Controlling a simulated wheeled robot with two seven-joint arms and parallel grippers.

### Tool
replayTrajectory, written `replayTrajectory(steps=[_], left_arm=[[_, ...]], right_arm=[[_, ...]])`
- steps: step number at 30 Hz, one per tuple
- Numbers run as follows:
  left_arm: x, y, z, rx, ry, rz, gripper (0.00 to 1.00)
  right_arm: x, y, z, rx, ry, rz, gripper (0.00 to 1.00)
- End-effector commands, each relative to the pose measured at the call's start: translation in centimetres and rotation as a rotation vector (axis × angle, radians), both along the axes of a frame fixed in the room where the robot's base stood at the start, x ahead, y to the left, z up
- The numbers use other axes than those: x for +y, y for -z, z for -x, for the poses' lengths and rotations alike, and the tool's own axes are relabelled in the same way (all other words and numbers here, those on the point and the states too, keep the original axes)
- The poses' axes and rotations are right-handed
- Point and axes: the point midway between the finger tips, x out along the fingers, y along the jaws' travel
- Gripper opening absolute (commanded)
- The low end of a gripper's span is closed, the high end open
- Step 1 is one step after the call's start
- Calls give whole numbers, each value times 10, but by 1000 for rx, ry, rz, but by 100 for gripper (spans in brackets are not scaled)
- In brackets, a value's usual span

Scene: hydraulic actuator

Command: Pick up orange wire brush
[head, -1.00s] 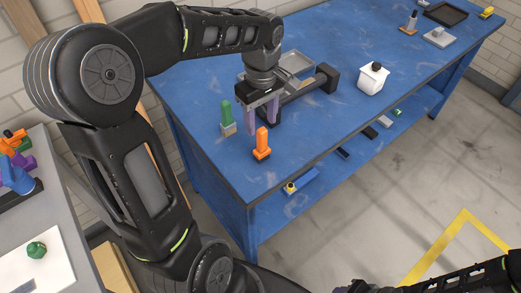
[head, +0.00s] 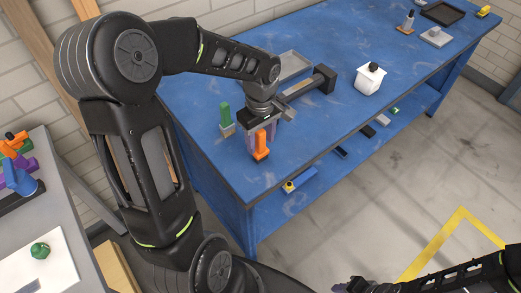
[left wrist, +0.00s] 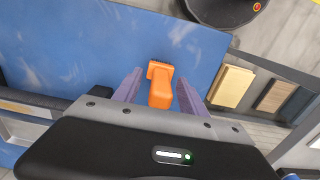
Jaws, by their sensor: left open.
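The orange wire brush (head: 261,146) stands on the blue table near its front left corner. My left gripper (head: 260,137) is over the brush, with its purple fingers pointing down on either side of the handle. In the left wrist view the brush (left wrist: 160,84) shows between the two spread fingers of the left gripper (left wrist: 159,88). The fingers look apart from the handle, with a gap on each side. My right arm shows at the lower right of the head view, and its fingertips cannot be made out.
A green-handled brush (head: 225,115) stands just left of the orange one on the blue table (head: 320,40). Behind are a grey tray (head: 294,66) and a dark cylindrical actuator (head: 324,79). The table's front edge is close.

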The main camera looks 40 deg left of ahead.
Motion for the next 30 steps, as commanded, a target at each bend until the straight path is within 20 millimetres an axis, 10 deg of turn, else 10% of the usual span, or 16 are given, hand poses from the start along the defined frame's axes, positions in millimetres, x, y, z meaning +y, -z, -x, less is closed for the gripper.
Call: replayTrajectory(steps=[20,30], left_arm=[[0,7,0,-1,-1,0,49],[0,7,0,-1,-1,0,22]], right_arm=[[0,-1,0,0,0,0,36],[0,-1,0,0,0,0,36]])
